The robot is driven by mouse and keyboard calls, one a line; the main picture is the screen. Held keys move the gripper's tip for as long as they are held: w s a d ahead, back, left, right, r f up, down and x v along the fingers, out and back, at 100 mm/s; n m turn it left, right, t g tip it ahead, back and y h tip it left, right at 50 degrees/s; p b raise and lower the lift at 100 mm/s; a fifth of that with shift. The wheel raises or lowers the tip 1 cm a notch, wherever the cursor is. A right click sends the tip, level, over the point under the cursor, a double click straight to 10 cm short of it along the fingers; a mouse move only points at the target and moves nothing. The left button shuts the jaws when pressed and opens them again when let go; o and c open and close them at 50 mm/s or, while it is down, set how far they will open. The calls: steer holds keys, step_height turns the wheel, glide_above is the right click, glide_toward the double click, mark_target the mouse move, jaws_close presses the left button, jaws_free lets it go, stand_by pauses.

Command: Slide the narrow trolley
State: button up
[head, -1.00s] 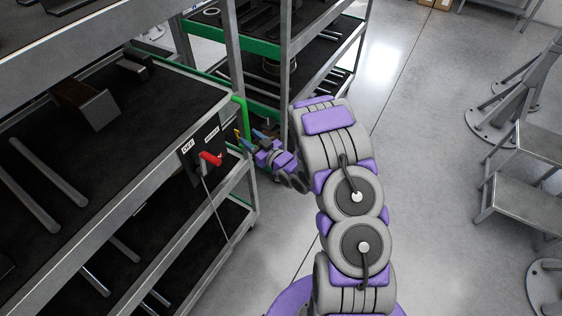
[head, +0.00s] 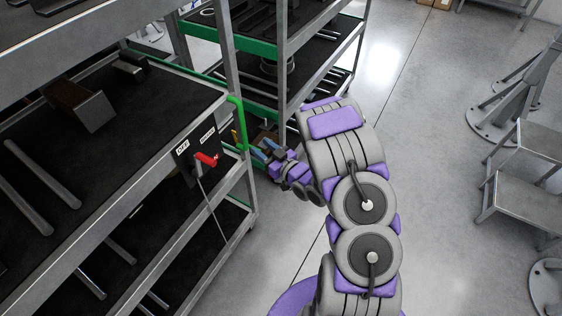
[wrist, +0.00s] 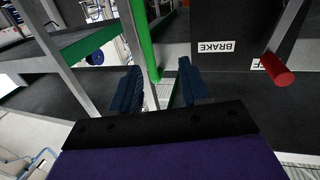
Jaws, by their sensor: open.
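A grey-framed shelf trolley (head: 225,178) with dark shelves stands at the left; I cannot tell for sure if it is the narrow one. My gripper (head: 265,150) is open and empty just right of the handle in the head view. In the wrist view the blue fingers (wrist: 160,72) are spread, and the green bar (wrist: 143,42) shows beyond and between them, not gripped. The red lever (wrist: 277,68) is to their right.
Another shelf unit (head: 285,60) with green edging and dark shelves stands close behind the trolley. Grey metal steps (head: 520,165) and a tilted stand (head: 500,110) are at the right. The pale floor (head: 425,130) between is clear.

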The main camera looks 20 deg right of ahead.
steer(key=p+v, duration=0.1)
steer(key=v, duration=0.6)
steer(key=shift+s, duration=0.25)
stand_by(0.5)
steer(key=shift+f, duration=0.15)
steer(key=p+v, duration=0.3)
steer(key=v, duration=1.4)
steer(key=shift+d+f, duration=0.1)
steer(key=shift+d, duration=0.05)
stand_by(0.5)
